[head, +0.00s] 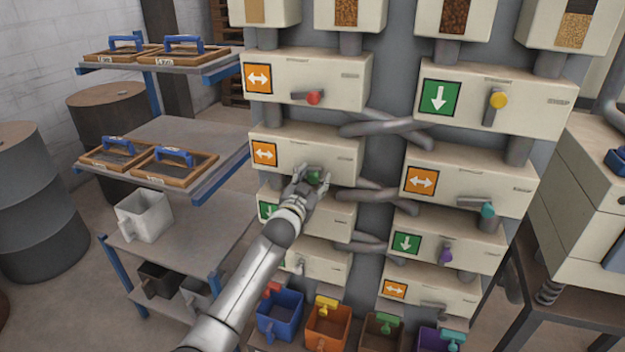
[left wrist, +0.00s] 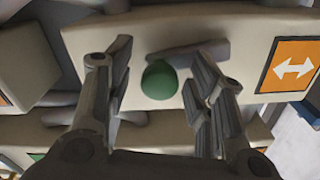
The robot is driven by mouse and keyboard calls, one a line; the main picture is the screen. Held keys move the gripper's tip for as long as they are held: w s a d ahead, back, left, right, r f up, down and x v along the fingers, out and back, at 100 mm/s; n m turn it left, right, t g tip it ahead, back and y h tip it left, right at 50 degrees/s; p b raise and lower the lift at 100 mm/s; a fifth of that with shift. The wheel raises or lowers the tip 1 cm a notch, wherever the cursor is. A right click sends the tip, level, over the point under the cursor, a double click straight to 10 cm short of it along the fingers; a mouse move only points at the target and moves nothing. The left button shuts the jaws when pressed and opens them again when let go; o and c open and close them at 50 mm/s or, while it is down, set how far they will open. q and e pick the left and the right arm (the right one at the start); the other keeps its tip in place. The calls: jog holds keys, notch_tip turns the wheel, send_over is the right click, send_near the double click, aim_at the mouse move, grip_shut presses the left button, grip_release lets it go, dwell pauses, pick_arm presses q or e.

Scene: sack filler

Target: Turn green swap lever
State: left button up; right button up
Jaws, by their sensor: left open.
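The green swap lever (head: 314,174) is on the second box down in the left column of the machine. That box carries an orange sign (head: 264,153) with a white double arrow. My left gripper (head: 309,183) is at the lever in the head view, and its fingers partly cover it. In the left wrist view, the lever's green knob (left wrist: 159,80) sits between the two open fingers of my left gripper (left wrist: 162,92), with gaps on both sides. The grey lever arm (left wrist: 188,53) lies nearly level behind the knob. My right gripper is not in view.
Other boxes have a red lever (head: 314,98), a yellow lever (head: 498,100), a teal lever (head: 487,210) and a purple lever (head: 446,254). Grey pipes (head: 385,128) cross between the columns. Coloured bins (head: 328,325) stand below. A shelf rack (head: 150,170) is at left.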

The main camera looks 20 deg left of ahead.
pick_arm(q)
jog(key=shift+c, duration=0.5)
grip_shut()
jog(key=shift+r, duration=0.15)
jog(key=shift+a+r+n+p, duration=0.1)
jog(key=shift+r+n+p, duration=0.2)
jog(key=shift+n, duration=0.35)
jog(key=shift+a+r+n+p, duration=0.1)
jog(key=shift+r+n+p, duration=0.2)
jog(key=shift+n, duration=0.35)
jog(key=n, duration=0.1)
jog(key=r+n+p, duration=0.1)
jog(key=n, duration=0.1)
jog(key=shift+a+r+n, duration=0.15)
jog(key=shift+a+n, duration=0.15)
jog(key=shift+a, duration=0.1)
jog(key=n, duration=0.1)
jog(key=a+r+n, duration=0.1)
jog(key=n, duration=0.2)
jog(key=shift+a+r+p, duration=0.2)
jog(key=shift+a+p, duration=0.1)
jog(key=shift+p, duration=0.1)
jog(key=n, duration=0.1)
jog(key=a+n, duration=0.1)
jog(key=n, duration=0.1)
jog(key=shift+w+a+r+n, duration=0.1)
jog(key=shift+a+r+n, duration=0.15)
jog(key=shift+n, duration=0.05)
jog(key=shift+a+n, duration=0.55)
jog(key=shift+n, duration=0.65)
